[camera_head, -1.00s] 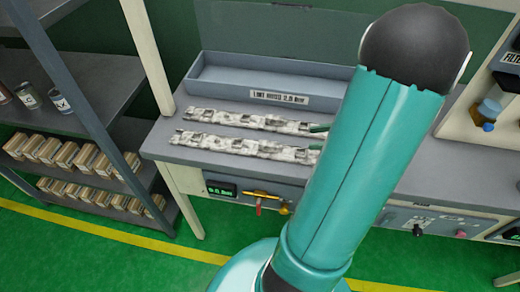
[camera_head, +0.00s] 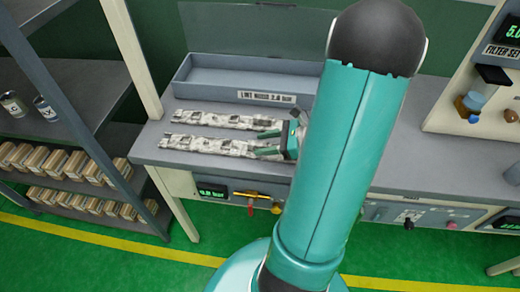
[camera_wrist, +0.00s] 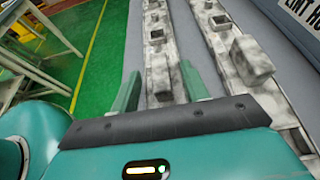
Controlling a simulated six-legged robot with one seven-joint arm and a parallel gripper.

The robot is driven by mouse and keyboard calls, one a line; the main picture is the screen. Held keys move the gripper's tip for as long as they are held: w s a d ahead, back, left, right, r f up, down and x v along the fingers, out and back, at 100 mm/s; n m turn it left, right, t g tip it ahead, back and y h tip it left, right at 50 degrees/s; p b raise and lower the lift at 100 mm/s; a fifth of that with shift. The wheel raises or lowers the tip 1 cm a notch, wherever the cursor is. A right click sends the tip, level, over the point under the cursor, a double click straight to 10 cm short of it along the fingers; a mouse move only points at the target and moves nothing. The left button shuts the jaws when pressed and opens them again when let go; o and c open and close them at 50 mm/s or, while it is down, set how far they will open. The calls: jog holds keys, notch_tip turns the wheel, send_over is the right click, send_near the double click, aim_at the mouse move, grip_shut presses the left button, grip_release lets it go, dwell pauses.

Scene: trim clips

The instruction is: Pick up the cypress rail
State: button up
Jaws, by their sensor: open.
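Two long, mottled white-and-grey rails lie side by side on the grey bench, a far rail (camera_head: 220,119) and a near rail (camera_head: 205,145). No label shows which one is the cypress rail. My gripper (camera_head: 267,143) is open at the right end of the rails, with its green fingers pointing left along them. In the wrist view the near rail (camera_wrist: 157,50) runs between the fingertips of my gripper (camera_wrist: 160,86), and the far rail (camera_wrist: 235,50) lies to the right of them. The right ends of the rails are partly hidden by my gripper.
A grey open tray (camera_head: 215,82) with a label stands behind the rails. A shelf (camera_head: 55,130) with jars and small boxes is at the left, beside an upright post (camera_head: 130,50). The bench (camera_head: 420,165) is clear to the right of my arm.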

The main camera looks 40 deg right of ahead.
grip_shut()
jog(key=shift+r, duration=0.1)
dwell(0.3)
